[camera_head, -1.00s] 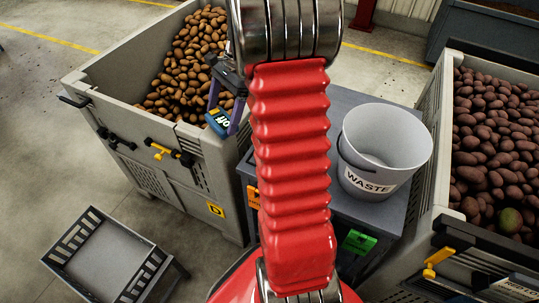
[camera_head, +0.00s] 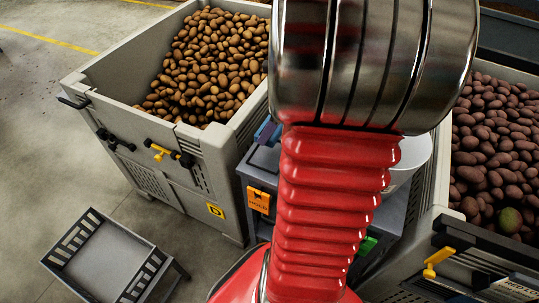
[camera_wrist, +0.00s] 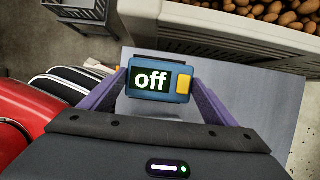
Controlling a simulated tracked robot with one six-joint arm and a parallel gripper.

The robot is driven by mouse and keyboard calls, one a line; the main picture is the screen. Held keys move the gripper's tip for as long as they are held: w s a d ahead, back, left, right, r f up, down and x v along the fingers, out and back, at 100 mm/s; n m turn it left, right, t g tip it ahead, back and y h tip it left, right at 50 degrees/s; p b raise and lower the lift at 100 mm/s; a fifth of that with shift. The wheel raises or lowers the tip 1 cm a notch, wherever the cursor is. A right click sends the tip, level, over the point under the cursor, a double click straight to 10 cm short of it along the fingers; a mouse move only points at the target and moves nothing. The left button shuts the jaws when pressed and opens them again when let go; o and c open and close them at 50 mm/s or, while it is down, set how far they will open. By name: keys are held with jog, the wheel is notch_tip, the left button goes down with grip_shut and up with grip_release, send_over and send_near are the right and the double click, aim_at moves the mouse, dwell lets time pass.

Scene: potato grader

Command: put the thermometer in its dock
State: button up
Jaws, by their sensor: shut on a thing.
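The thermometer (camera_wrist: 146,80) is a small blue device with a dark screen reading "off" and a yellow button. My gripper (camera_wrist: 159,82) is shut on it, with one purple finger at each side in the wrist view. The thermometer appears above the grey table top (camera_wrist: 245,90); its height above it is hard to tell. In the head view only a bit of the blue and purple gripper end (camera_head: 266,131) shows beside my red arm, which hides the rest. I cannot make out the dock in either view.
A grey crate of brown potatoes (camera_head: 75,83) stands left of the table and one of reddish potatoes (camera_head: 440,165) right. A grey waste bin (camera_head: 412,155) is mostly behind my arm. Orange (camera_head: 259,201) and green (camera_head: 368,245) tags hang at the table front. A low stand (camera_head: 105,260) is at lower left.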

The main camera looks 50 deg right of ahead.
jog(key=shift+f, duration=3.15)
jog(key=shift+f, duration=1.85)
jog(key=shift+f, duration=0.1)
jog(key=o, duration=1.2)
jog(key=v, duration=1.2)
